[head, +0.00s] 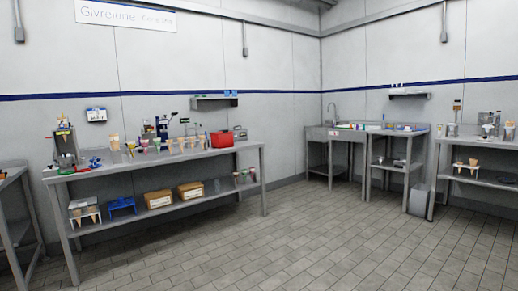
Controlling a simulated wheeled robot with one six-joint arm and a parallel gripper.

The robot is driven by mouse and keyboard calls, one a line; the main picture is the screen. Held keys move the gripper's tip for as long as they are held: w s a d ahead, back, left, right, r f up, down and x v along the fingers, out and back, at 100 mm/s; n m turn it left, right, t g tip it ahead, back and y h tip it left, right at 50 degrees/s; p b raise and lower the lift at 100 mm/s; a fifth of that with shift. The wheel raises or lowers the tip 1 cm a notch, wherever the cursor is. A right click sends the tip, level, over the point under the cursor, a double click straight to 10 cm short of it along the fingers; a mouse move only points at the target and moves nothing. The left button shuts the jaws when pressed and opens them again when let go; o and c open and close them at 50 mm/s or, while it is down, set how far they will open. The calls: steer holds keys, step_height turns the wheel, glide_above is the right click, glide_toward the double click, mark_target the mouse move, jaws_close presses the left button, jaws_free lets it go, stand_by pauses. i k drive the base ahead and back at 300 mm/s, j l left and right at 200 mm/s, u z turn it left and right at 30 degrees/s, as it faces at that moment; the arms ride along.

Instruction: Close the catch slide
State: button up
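I cannot make out a catch slide at this distance; the small parts on the benches are too small to tell. A long metal workbench (190,160) stands along the left wall. On its top is a row of ice cream cones (180,145), with small devices near them. A grey machine (65,143) with a yellow part stands at its left end. My gripper is not in view.
A red bin (221,139) sits on the long bench. Its lower shelf holds a blue rack (121,204) and cardboard boxes (158,199). A sink (330,133) and more benches line the right wall. The tiled floor (330,240) between is clear.

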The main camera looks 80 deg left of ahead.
mark_target(66, 159)
steer(key=u, duration=3.85)
steer(key=i+u, duration=0.1)
steer(key=i, duration=0.45)
steer(key=i+l, duration=0.1)
steer(key=i, duration=0.45)
steer(key=i+u, duration=0.15)
steer(key=i, duration=0.4)
steer(key=i+l+u, duration=0.1)
steer(key=i, duration=0.4)
steer(key=i+l, duration=0.3)
steer(key=i, duration=0.25)
steer(key=i+l+u, duration=0.15)
steer(key=i, duration=0.35)
steer(key=i+l, duration=0.25)
steer(key=i, duration=0.3)
steer(key=j+u, duration=0.05)
